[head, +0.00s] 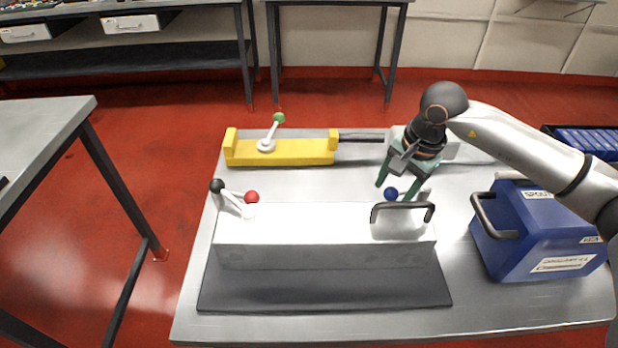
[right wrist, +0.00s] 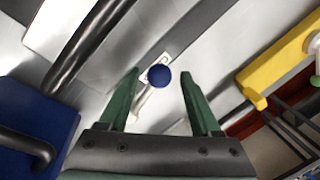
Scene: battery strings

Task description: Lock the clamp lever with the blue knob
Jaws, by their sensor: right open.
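The blue knob (head: 391,194) sits on a pale lever near the right end of the long grey block (head: 300,235). In the right wrist view the blue knob (right wrist: 159,75) lies between and just beyond the two green fingertips, with its lever (right wrist: 146,104) running back toward the palm. My right gripper (head: 399,191) is open above and around the knob in the picture; it also shows in the right wrist view (right wrist: 160,78). I cannot tell whether a finger touches the knob. My left gripper is out of view.
A red knob (head: 251,197) and a black knob (head: 217,186) stand at the block's left end. A dark handle (head: 402,206) rises beside the blue knob. A yellow bar (head: 285,152) with a green-knobbed lever (head: 278,118) lies behind. A blue case (head: 545,235) stands at right.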

